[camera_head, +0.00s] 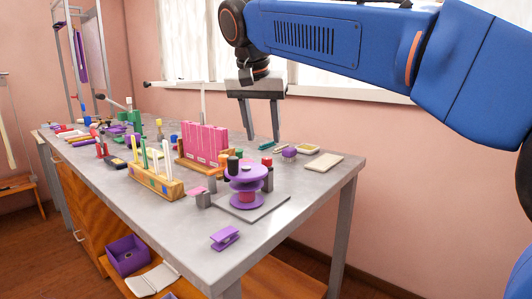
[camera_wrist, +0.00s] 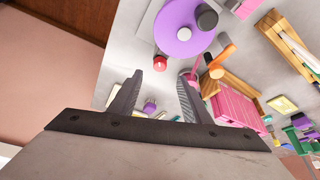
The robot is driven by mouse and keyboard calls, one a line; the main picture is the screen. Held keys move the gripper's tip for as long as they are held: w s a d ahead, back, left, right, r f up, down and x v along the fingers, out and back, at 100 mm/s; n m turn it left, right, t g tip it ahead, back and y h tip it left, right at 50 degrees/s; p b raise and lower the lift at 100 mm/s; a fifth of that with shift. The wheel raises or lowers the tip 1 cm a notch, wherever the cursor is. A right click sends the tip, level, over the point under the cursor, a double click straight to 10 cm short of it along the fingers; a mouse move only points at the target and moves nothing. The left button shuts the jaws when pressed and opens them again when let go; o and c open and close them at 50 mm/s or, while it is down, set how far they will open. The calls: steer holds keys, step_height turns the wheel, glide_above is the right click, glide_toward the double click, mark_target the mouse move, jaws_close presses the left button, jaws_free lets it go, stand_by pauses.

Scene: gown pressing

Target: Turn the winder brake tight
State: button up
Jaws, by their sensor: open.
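The winder, with a purple disc (camera_head: 246,172) and a lower purple flange, stands on a grey base plate (camera_head: 262,211) near the table's right front. A red knob (camera_head: 267,162) tops a post at its right side; a black knob (camera_head: 233,165) sits on its disc. I cannot tell for certain which part is the brake. My gripper (camera_head: 262,138) is open and empty, pointing down above and behind the winder. In the wrist view the red knob (camera_wrist: 160,63) shows just beyond and between the fingertips, apart from them, with the purple disc (camera_wrist: 183,30) past it.
A wooden rack (camera_head: 157,184) with upright sticks stands left of the winder, and pink folders (camera_head: 205,142) stand behind it. A loose purple piece (camera_head: 225,238) lies near the front edge. A beige pad (camera_head: 324,162) lies at the right back. Grey tabletop near the front is mostly clear.

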mark_target(267, 158)
steer(key=x, duration=0.7)
steer(key=shift+f, duration=0.15)
steer(key=c, duration=1.1)
